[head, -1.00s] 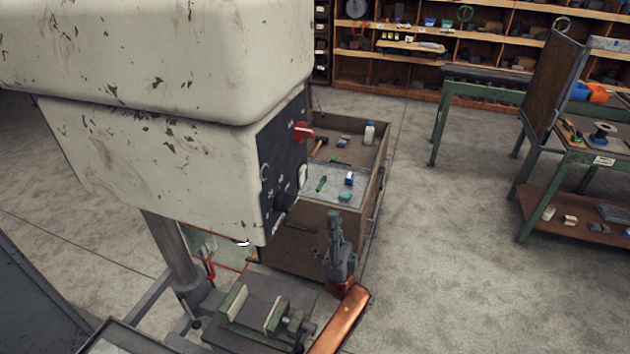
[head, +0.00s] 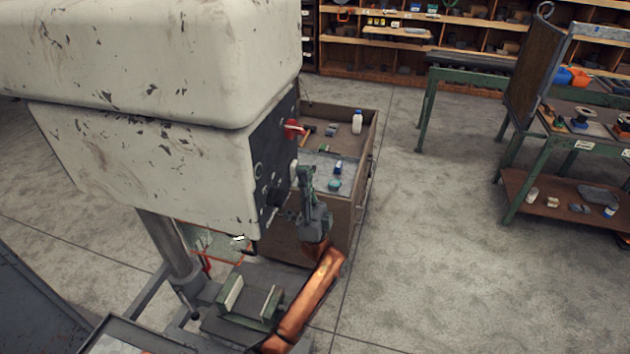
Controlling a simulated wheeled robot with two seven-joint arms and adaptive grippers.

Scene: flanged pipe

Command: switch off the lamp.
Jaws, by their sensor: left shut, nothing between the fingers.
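A large chipped cream machine head (head: 150,165) fills the upper left. A small bright white lamp (head: 238,239) shows under its lower edge. On the head's right side is a black panel (head: 262,150) with a red knob (head: 293,128) near the top and a dark knob (head: 273,197) lower down. My left gripper (head: 305,176) is shut and empty, pointing up, close by the panel's right edge. I cannot tell whether it touches the panel. My right gripper is not in view.
A green vise (head: 250,301) stands below the machine head. A brown open-topped cabinet (head: 369,150) with tools and bottles stands behind my gripper. A green workbench (head: 545,150) is at the right, shelves (head: 400,65) at the back. The floor between is clear.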

